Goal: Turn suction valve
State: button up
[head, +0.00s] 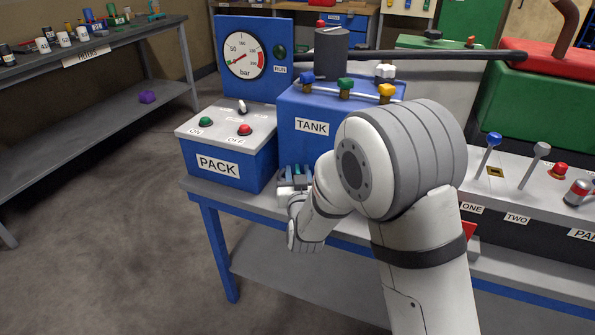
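The blue TANK box (300,110) stands on the bench and carries several valve knobs along a pipe. I see a blue knob (307,78), a green knob (345,84), a yellow knob (387,90) and a white knob (385,71). No label I can read says which one is the suction valve. My gripper (295,174) is low in front of the TANK box, below its label and away from the knobs. My arm hides part of the gripper and the box's right side, and the finger opening is too small to make out.
The blue PACK box (228,158) with green and red buttons stands left of the tank. A pressure gauge panel (254,57) rises behind it. A lever panel (530,185) is at right. Open floor (110,220) lies left of the bench.

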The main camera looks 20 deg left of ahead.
jog(key=shift+w+a, duration=0.25)
jog(key=shift+w, duration=0.45)
grip_shut()
